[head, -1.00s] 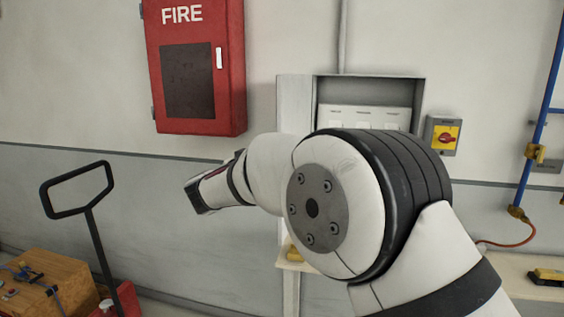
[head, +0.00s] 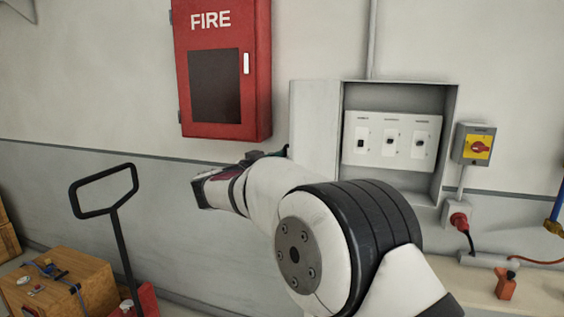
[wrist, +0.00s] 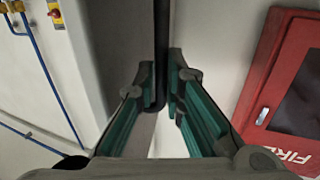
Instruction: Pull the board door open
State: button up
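The board (head: 451,140) is a grey recessed wall box with a white switch panel (head: 391,154) inside, and its front is uncovered. The board door (head: 315,120) is a pale grey panel standing out to the left of the recess, swung open. My gripper (head: 270,153) is near the door's left side in the head view, mostly hidden behind my wrist. In the wrist view my green-lined fingers (wrist: 161,75) stand apart, with a dark upright bar (wrist: 160,50) between them.
A red fire cabinet (head: 222,70) hangs left of the door. A yellow and red switch (head: 477,146) and a red plug (head: 459,221) are at right. A pallet truck handle (head: 103,190) and wooden boxes (head: 62,285) stand at lower left. A bench (head: 470,290) runs below the board.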

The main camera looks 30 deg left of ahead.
jog(key=o, duration=0.3)
jog(key=shift+w+d+r, duration=0.1)
jog(key=shift+w+d, duration=0.15)
jog(key=shift+o, duration=0.2)
jog(key=shift+s+a, duration=0.1)
jog(key=shift+s, duration=0.1)
jog(key=s+a, duration=0.2)
jog(key=s, duration=0.9)
jog(key=shift+s, duration=0.35)
